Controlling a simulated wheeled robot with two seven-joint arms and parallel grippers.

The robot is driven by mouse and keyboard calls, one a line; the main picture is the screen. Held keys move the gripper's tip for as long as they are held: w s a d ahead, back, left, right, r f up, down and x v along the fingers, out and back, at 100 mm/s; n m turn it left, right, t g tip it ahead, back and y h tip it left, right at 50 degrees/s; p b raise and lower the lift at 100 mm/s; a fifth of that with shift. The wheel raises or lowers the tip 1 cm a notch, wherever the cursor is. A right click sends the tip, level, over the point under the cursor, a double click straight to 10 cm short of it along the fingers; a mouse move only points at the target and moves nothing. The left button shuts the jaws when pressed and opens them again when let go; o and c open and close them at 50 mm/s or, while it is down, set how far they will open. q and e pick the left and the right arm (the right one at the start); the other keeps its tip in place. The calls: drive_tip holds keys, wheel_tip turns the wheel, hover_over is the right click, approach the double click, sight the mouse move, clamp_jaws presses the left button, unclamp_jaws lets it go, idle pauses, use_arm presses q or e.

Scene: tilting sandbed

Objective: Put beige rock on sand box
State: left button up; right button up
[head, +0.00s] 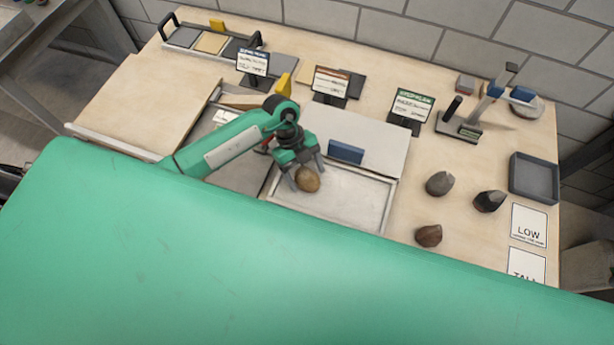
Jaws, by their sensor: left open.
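The beige rock (309,181) is a rounded tan stone at the left part of the pale, shallow sand box (350,205), in the middle of the table. My left gripper (306,177) is open, with its fingers pointing down on either side of the rock. I cannot tell whether a finger touches the rock, or whether the rock rests fully on the sand. The near side of the sand box is partly hidden by my green body. My right gripper is not in view.
A grey rock (440,183), a dark rock (489,201) and a brown rock (429,236) lie right of the sand box. A dark tray (534,178) and a LOW card (528,226) are farther right. Small signs (410,107) and a stand (460,125) line the back.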

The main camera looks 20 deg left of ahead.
use_arm(q)
drive_tip(key=b+v, duration=0.3)
drive_tip(key=v, duration=0.7)
drive_tip(key=shift+a, duration=0.15)
